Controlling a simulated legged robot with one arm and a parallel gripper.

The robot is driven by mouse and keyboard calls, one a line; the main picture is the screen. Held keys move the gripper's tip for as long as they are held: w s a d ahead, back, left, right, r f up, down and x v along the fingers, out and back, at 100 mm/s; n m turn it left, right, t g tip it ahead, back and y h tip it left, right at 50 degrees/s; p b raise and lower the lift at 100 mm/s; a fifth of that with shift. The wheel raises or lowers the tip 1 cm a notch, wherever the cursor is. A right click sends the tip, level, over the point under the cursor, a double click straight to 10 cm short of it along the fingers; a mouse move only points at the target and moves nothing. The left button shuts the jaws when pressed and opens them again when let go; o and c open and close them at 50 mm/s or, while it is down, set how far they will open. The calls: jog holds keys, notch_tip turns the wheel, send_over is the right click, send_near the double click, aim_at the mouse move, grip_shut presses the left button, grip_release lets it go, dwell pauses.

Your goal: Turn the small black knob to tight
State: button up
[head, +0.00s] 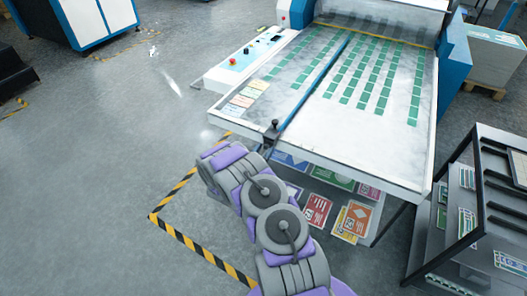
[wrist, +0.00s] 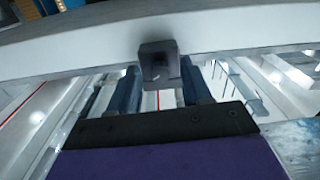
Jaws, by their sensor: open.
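The small black knob (head: 275,124) sits at the front edge of the white machine table, at the near end of a long blue bar (head: 315,82). In the wrist view a dark, blocky part (wrist: 158,62), which looks like the knob or its mount, stands against the pale table edge. My gripper (wrist: 160,85) is open, with its two dark fingers apart and their tips just below and to either side of this part. I cannot tell whether they touch it. In the head view my arm reaches up to the knob, and its fingers are hard to make out.
The white table (head: 330,150) carries rows of green cards and several pale labels. A control panel with a red button (head: 233,61) is at its left. Printed sheets (head: 318,210) lie beneath. A black rack (head: 480,200) stands at right.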

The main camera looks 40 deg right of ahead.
grip_shut()
dwell(0.3)
